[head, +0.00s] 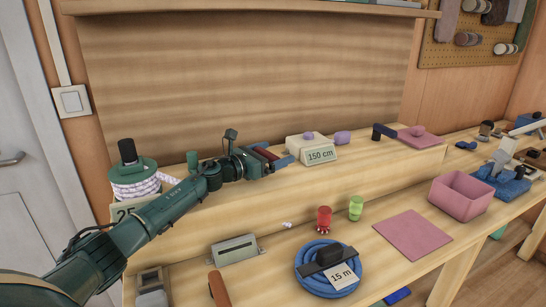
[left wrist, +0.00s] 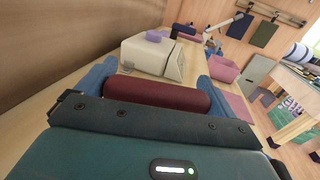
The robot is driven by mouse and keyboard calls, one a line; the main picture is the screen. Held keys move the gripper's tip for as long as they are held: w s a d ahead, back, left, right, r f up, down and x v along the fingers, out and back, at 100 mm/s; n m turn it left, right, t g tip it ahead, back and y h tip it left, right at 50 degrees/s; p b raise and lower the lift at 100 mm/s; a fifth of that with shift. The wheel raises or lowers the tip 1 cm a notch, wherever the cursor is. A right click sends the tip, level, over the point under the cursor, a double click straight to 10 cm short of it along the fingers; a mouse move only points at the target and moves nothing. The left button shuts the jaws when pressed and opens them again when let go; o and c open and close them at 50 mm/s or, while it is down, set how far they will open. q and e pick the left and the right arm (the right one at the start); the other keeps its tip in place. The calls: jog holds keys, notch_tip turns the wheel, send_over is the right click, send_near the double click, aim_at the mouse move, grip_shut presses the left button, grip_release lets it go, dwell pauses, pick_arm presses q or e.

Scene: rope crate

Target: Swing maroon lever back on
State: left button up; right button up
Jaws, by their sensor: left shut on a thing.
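The maroon lever (left wrist: 158,95) shows in the left wrist view as a thick rounded bar lying across the space between my gripper's two blue fingers. In the head view the maroon lever (head: 265,153) is a small dark red piece at the end of my left arm. My left gripper (head: 270,156) is shut on it, over the back part of the bench. The lever's mount and lower part are hidden behind the gripper, so I cannot tell its exact angle. My right gripper is in neither view.
A cream box (head: 306,146) with a "150 cm" sign (head: 320,155) stands just right of the gripper. A rope spool (head: 134,180) is at left.

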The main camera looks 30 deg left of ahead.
pick_arm(q)
jog(key=shift+f, duration=0.1)
jog(key=o, duration=1)
jog(key=shift+o, duration=0.2)
notch_tip(320, 180, up, 10)
jog(key=p, duration=0.2)
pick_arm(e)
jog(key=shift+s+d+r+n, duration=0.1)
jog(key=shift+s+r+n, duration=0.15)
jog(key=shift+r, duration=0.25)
pick_arm(q)
jog(key=shift+c, duration=0.4)
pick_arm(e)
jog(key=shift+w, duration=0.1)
